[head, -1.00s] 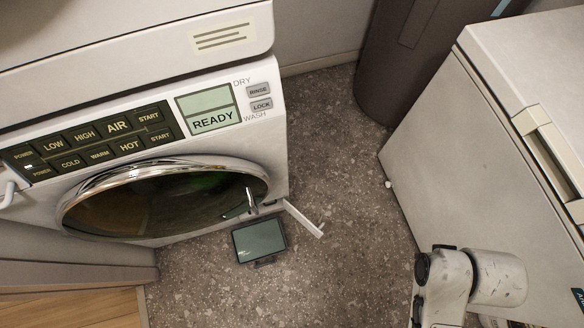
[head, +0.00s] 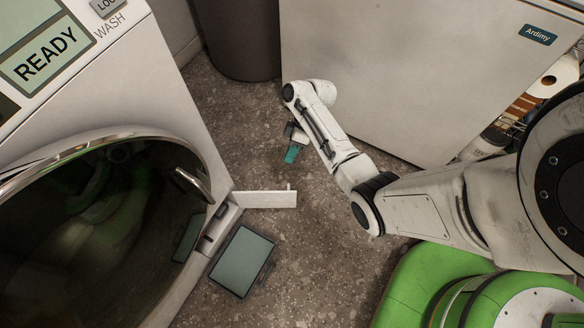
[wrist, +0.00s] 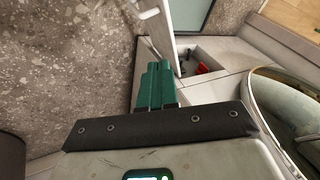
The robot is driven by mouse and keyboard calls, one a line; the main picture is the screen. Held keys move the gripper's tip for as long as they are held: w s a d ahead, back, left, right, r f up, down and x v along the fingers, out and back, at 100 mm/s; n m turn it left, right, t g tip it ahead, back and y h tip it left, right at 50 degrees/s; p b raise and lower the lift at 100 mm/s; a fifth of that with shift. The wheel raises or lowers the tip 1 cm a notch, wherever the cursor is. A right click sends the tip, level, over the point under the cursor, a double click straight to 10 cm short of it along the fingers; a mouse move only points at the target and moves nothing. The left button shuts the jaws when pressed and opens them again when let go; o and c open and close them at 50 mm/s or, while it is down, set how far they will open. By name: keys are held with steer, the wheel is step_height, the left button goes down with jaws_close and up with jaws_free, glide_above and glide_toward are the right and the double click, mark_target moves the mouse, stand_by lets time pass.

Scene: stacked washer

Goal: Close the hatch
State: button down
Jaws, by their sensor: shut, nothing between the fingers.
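The hatch (head: 266,199) is a small white flap at the washer's lower right corner. It stands open, sticking out to the right from the recess (head: 216,226) that it covers. In the wrist view the hatch (wrist: 153,22) rises at top centre, and the open recess (wrist: 212,54) shows a red part inside. My gripper (head: 292,154) has green fingers, shut and empty, over the floor above and right of the hatch in the head view. In the wrist view the gripper (wrist: 157,80) appears close beside the hatch; I cannot tell whether they touch.
The washer's round glass door (head: 95,225) is closed, with a chrome handle. A dark flat-screened device (head: 242,262) lies on the floor below the hatch. A white appliance (head: 400,70) stands behind my arm, and a dark bin (head: 236,40) at the back. Speckled floor between is clear.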

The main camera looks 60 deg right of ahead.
steer(key=s+d+f+t+y+b, duration=0.1)
steer(key=d+f+b, duration=0.4)
steer(key=d+f, duration=0.3)
steer(key=a+f+b, duration=0.4)
steer(key=a+f, duration=0.2)
steer(key=a, duration=0.2)
steer(key=shift+a+f+n, duration=0.2)
steer(key=shift+n, duration=0.1)
